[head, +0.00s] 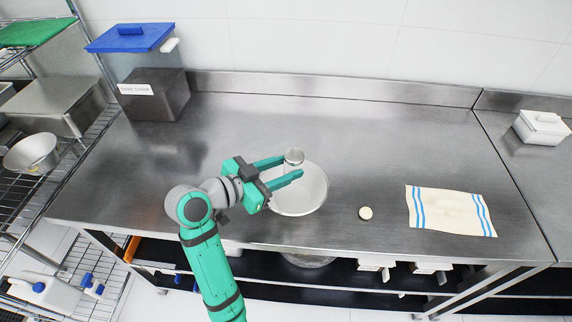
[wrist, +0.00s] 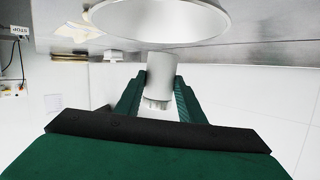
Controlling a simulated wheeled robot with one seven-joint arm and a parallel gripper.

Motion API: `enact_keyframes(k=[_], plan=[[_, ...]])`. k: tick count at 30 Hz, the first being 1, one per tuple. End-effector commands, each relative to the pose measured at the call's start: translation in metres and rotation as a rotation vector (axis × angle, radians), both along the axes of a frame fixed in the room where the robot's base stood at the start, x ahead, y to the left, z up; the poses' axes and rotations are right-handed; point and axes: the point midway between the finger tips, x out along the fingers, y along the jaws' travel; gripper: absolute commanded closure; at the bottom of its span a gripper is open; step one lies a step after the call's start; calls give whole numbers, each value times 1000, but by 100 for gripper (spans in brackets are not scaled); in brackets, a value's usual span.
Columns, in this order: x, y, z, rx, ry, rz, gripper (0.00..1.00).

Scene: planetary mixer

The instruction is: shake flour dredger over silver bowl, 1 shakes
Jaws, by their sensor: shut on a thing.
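The flour dredger (head: 294,157) is a small silver-grey cylinder between the fingertips of my gripper (head: 294,167). My gripper is shut on it and holds it above the far part of the silver bowl (head: 301,203). The bowl stands on the steel table near its front edge. In the wrist view the dredger (wrist: 156,76) shows between the two green fingers, with the bowl's rim (wrist: 160,38) close by. Whether anything is falling from the dredger cannot be seen.
A small round cream item (head: 366,213) and a striped cloth (head: 450,211) lie right of the bowl on the steel table (head: 390,130). A dark labelled bin (head: 153,97) stands at the back left. A white box (head: 540,127) is far right. The back middle is clear.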

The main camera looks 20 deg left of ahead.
Motion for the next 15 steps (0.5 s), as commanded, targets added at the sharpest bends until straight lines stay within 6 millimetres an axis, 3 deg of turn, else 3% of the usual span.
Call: enact_keyframes(k=[3,15], plan=[[1,2,-12,64,-42,0,100],[4,10,-12,255,-170,3,100]])
